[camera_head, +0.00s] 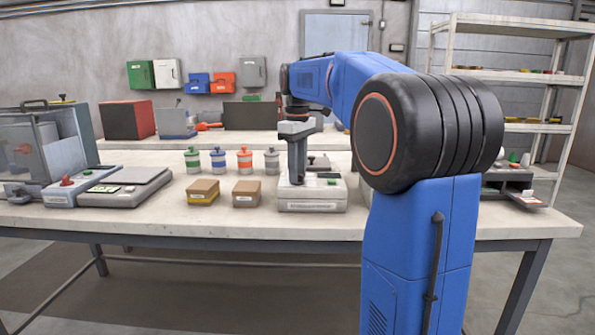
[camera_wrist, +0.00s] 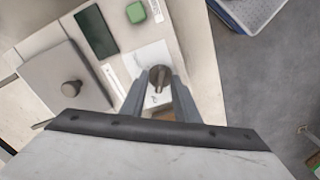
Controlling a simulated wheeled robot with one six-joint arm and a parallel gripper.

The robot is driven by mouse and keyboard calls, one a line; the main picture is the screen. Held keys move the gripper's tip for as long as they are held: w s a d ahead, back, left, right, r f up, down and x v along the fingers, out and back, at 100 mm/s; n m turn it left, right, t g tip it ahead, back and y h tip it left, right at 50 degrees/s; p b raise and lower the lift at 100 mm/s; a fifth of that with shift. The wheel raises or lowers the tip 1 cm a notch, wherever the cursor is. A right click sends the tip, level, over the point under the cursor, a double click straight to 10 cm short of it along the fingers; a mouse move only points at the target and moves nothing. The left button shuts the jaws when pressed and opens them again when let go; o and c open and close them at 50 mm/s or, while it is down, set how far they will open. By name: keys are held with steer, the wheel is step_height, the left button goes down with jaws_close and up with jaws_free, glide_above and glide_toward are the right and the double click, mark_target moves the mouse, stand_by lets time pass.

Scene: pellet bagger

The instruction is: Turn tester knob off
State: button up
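The tester (camera_head: 312,205) is a pale grey box near the front of the bench, with a dark screen and a green button on top. In the wrist view, its round grey knob (camera_wrist: 160,74) sits on a white plate, with a raised bar across it. My gripper (camera_head: 297,180) points down over the tester. In the wrist view, my gripper's fingers (camera_wrist: 160,88) are apart, one on each side of the knob, with a gap between them. Whether either finger touches the knob's edge is unclear. The head view hides the knob behind my gripper.
Yellow (camera_head: 203,191) and brown (camera_head: 246,193) boxes stand left of the tester, with several lidded jars behind. A flat scale (camera_head: 125,188) and a clear-walled machine (camera_head: 45,150) are farther left. A shelf rack (camera_head: 510,75) stands at the right.

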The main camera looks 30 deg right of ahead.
steer(key=shift+r, duration=0.1)
step_height(320, 180, up, 17)
stand_by(0.8)
stand_by(0.5)
